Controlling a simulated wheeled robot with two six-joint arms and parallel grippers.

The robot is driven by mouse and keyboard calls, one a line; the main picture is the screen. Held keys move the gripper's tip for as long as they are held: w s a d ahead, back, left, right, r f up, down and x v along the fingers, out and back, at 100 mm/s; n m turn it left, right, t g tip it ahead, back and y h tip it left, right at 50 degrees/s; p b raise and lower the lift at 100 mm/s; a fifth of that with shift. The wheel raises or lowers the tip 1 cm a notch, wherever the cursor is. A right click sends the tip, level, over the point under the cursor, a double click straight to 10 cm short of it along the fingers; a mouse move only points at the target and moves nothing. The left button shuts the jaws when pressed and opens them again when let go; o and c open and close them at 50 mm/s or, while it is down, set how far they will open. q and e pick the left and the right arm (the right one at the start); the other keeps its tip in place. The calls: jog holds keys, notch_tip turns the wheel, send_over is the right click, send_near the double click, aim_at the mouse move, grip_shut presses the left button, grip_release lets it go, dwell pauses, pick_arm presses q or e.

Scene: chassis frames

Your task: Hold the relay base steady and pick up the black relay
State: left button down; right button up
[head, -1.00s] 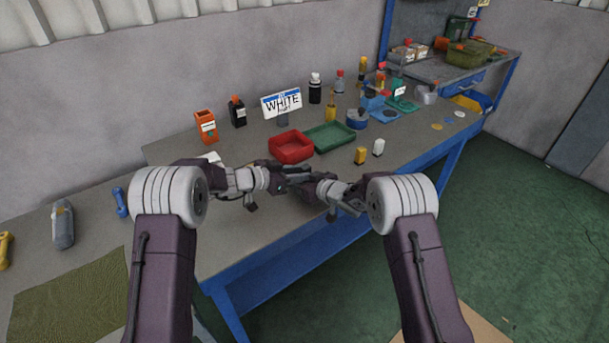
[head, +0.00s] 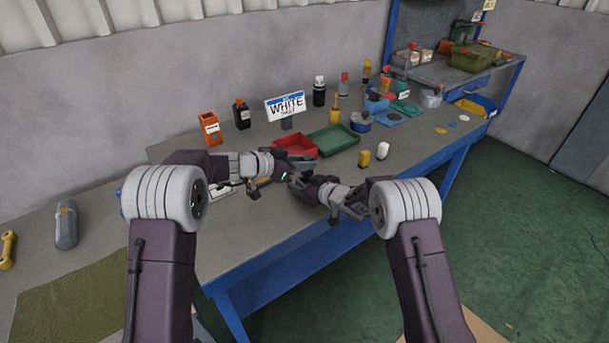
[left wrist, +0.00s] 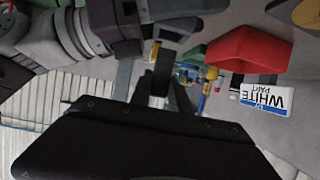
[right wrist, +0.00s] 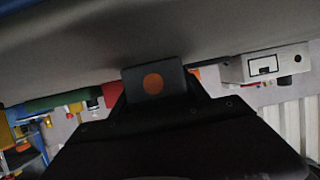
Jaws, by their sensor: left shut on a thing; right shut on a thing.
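My left gripper (left wrist: 165,95) and my right gripper (right wrist: 155,98) are close together above the table's front part, left one behind. In the right wrist view a black block with an orange disc (right wrist: 153,83), apparently the black relay, sits between the right fingers, which are shut on it. In the left wrist view a narrow dark block (left wrist: 163,62) is between the left fingers, shut on it; whether it is the same block, I cannot tell. A white box with a dark window (right wrist: 265,66) rests on the table; I cannot tell if it is the relay base.
A red tray (head: 296,144) and a green tray (head: 333,139) stand just behind the grippers. A WHITE PAINT sign (head: 286,106) stands behind them. A yellow piece (head: 364,158) and a white piece (head: 383,150) stand to the right. The blue table frame (head: 270,280) edges the front.

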aim_at(304, 158)
pick_arm(q)
notch_tip(304, 158, up, 4)
jog(key=shift+s+d+f, duration=0.1)
jog(key=shift+f, duration=0.05)
pick_arm(e)
jog(key=shift+s+d+r, duration=0.1)
pick_arm(q)
jog(key=shift+r, duration=0.45)
pick_arm(e)
jog(key=o, duration=1.6)
